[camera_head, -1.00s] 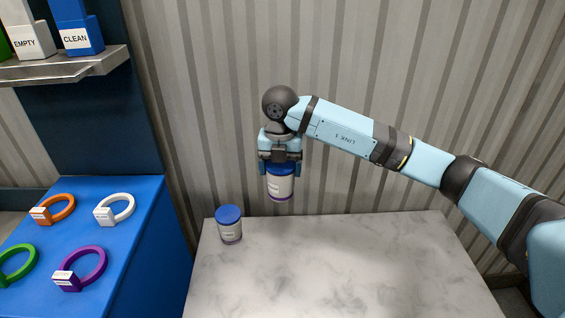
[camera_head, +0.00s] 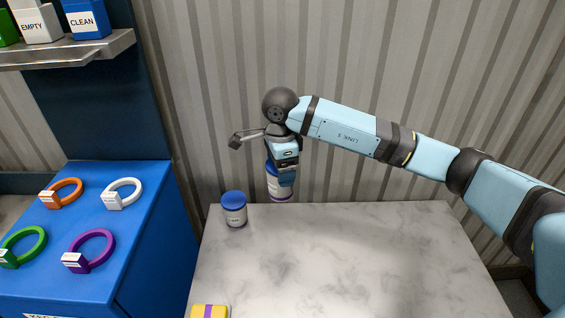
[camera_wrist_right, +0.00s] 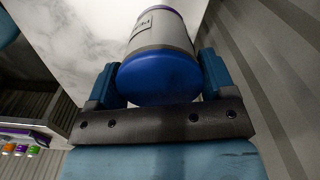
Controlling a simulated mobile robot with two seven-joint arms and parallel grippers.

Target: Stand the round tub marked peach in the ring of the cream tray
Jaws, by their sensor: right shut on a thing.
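My right gripper (camera_head: 284,182) is shut on a round tub (camera_head: 279,195) with a blue lid, pale body and purple base band. It holds the tub upright, lid up, by the back edge of the marble table. In the right wrist view the tub (camera_wrist_right: 160,60) sits between both fingers; its label is too small and turned to read. A second blue-lidded tub (camera_head: 235,211) stands on the table to the left, its label unreadable. A white ring (camera_head: 122,193) with a tag block lies on the blue counter; I cannot tell whether it is the cream tray. My left gripper is not in view.
Orange (camera_head: 61,193), green (camera_head: 36,245) and purple (camera_head: 96,246) rings lie on the blue counter (camera_head: 130,235). A yellow box with a purple stripe (camera_head: 200,311) lies at the table's front. The marble table's (camera_head: 350,250) middle and right are clear. A metal shelf (camera_head: 85,52) holds boxes.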

